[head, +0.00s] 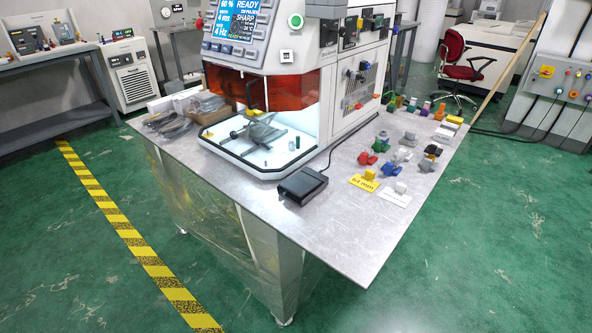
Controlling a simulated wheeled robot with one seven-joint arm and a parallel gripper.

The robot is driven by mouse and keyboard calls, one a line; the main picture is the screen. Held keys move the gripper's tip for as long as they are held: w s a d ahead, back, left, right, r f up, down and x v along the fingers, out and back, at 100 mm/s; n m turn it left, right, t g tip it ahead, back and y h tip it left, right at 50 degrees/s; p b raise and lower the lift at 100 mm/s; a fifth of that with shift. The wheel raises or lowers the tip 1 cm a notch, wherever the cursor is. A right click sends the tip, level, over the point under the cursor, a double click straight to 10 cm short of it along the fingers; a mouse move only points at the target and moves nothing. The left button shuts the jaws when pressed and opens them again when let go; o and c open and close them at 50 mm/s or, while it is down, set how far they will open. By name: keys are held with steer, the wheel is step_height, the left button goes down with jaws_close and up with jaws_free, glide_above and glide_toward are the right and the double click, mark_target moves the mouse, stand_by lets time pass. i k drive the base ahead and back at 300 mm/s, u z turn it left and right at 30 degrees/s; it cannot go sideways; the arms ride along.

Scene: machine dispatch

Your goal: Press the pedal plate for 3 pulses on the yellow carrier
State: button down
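The black pedal plate (302,186) lies on the metal bench top, in front of the machine's chamber, with a cable running back from it. A small yellow carrier (370,174) sits on a yellow label at the bench's right part, right of the pedal. The machine (300,95) has a lit chamber with an orange shield; a grey fixture (260,133) and a small dark green piece are inside. Its screen (240,20) reads READY, with 60 %, 4 ms and 4 Hz. My gripper is not in view, and nothing touches the pedal.
Several coloured carriers, red, green, blue, grey and white, stand in rows on the right of the bench (330,235). A white label (394,197) lies near the front right. Bags and tools lie at the left. The bench's front right corner and the green floor around are clear.

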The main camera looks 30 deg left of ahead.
mark_target(300, 184)
steer(key=u, duration=0.5)
steer(key=i, duration=0.85)
steer(key=u, duration=0.65)
